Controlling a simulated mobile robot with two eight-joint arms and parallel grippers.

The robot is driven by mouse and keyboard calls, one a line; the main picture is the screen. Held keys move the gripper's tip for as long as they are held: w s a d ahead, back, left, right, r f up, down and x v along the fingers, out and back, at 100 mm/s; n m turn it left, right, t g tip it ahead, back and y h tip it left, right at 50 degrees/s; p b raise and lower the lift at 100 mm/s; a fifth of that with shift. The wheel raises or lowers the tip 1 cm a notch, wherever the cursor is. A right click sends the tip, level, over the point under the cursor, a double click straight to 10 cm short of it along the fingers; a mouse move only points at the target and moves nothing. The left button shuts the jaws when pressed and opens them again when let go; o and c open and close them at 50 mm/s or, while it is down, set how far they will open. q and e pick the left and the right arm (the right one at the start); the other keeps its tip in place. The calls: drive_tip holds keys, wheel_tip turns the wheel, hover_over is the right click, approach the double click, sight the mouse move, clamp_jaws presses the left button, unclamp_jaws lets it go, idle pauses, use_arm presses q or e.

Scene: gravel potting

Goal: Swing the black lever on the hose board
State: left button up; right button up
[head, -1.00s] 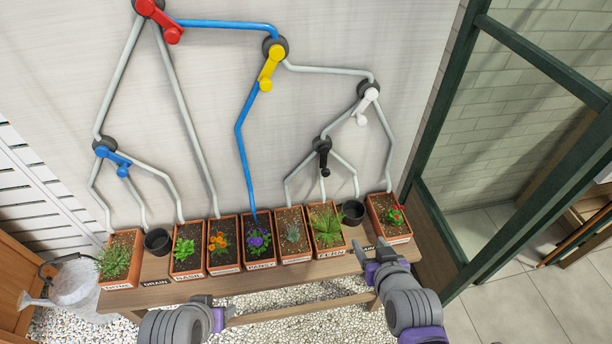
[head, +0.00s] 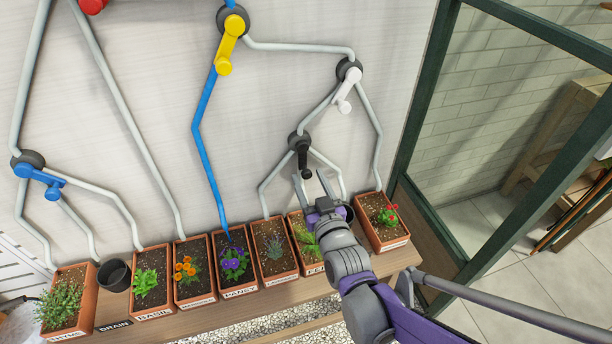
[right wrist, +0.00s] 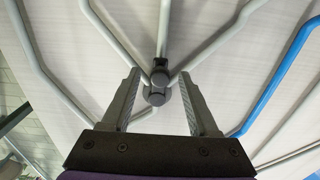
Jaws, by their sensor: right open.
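The black lever (head: 302,157) hangs from a dark round pivot (head: 298,140) on the hose board (head: 140,60), pointing down and slightly right. My right gripper (head: 312,182) is open, just below the lever's lower end in the head view. In the right wrist view the black lever (right wrist: 158,90) shows between the two open fingers (right wrist: 160,98), with a gap on each side. I cannot tell how far the fingers are from the board. My left gripper is out of the head view.
A white lever (head: 346,97), a yellow lever (head: 229,50), a blue lever (head: 42,180) and a red lever (head: 93,5) are also on the board. Planters such as the pansy box (head: 235,262) line the bench (head: 330,292) below. A green frame (head: 432,110) stands at the right.

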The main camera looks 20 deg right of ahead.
drive_tip(key=shift+w, duration=1.15)
clamp_jaws()
idle(0.6)
